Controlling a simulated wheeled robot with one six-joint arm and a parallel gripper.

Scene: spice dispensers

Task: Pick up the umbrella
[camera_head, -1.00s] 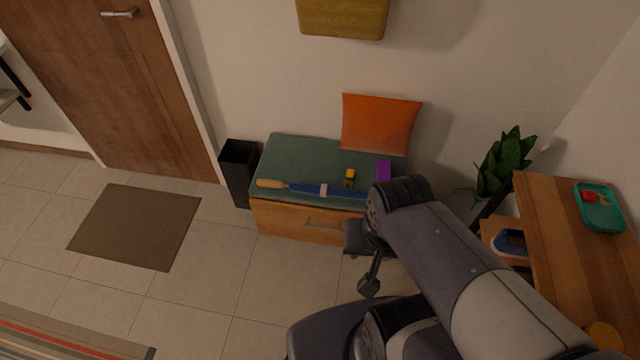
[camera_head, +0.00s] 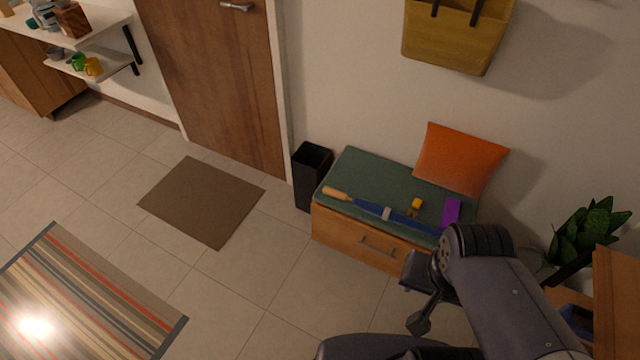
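The umbrella (camera_head: 400,219) is blue and folded, with a light wooden handle at its left end and a pale band around it. It lies along the front part of the green cushion on the bench (camera_head: 335,220). Its right end runs behind my arm, or close to it, in the picture. My gripper (camera_head: 418,298) is in front of the bench, to the lower right of the umbrella's handle and apart from it. Its two dark fingers are spread, with nothing visible between them.
A small yellow object (camera_head: 415,206) and a purple box (camera_head: 450,212) lie on the cushion behind the umbrella. An orange pillow (camera_head: 460,160) leans on the wall. A black bin (camera_head: 309,178) stands left of the bench. A plant (camera_head: 585,232) is at right. Floor at left is open.

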